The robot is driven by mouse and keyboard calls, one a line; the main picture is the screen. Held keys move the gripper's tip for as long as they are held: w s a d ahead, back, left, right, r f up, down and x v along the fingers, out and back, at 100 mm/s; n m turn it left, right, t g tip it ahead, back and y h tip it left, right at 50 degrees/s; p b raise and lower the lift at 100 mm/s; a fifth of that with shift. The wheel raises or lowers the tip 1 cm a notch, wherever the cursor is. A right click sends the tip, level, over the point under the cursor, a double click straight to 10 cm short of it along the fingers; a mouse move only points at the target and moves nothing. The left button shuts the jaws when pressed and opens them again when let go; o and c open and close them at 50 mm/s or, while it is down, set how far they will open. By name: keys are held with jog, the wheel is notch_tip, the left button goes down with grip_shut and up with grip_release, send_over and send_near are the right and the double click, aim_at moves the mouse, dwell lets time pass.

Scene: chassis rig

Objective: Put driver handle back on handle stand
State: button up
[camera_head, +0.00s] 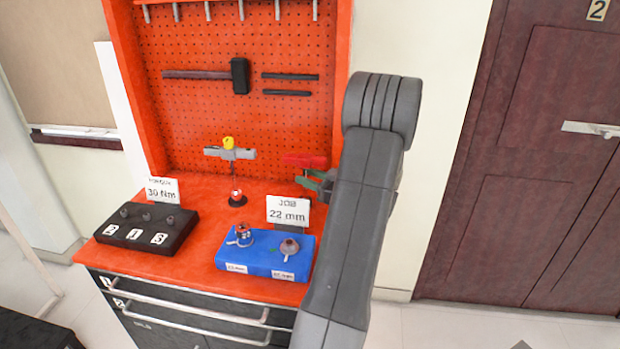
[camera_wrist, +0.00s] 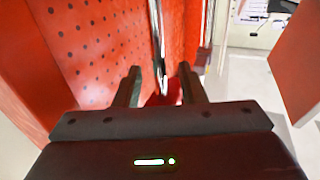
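In the head view, a grey T-shaped driver handle (camera_head: 230,153) with a yellow knob stands upright on a thin shaft. Below it is a small dark round base with a red and white collar (camera_head: 237,197), which looks like the handle stand. My gripper (camera_head: 312,180) is right of this handle and apart from it, partly hidden by my arm, beside a red bar (camera_head: 304,160). In the wrist view, my gripper's two dark fingers (camera_wrist: 160,88) stand apart. Something red (camera_wrist: 165,98) and the end of a silver rod (camera_wrist: 157,40) show between them; whether they are gripped is unclear.
A blue tray (camera_head: 225,258) with two sockets and a "22 mm" card (camera_head: 288,212) are at front right. A black numbered block (camera_head: 150,236) with a "30 Nm" card is at left. The orange pegboard (camera_head: 215,110) rises behind. Bare bench (camera_head: 200,195) lies between.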

jog(key=b+v, duration=0.2)
jog(key=v, duration=1.1)
jog(key=shift+s+d, duration=0.25)
jog(key=shift+d, duration=0.05)
jog(key=shift+a, duration=0.1)
jog(key=p+x, duration=0.2)
jog(key=x, duration=1.2)
jog(key=shift+d+r+p, duration=0.2)
jog(key=shift+r+p, duration=0.05)
jog(key=shift+p, duration=0.1)
jog(key=shift+s, duration=0.1)
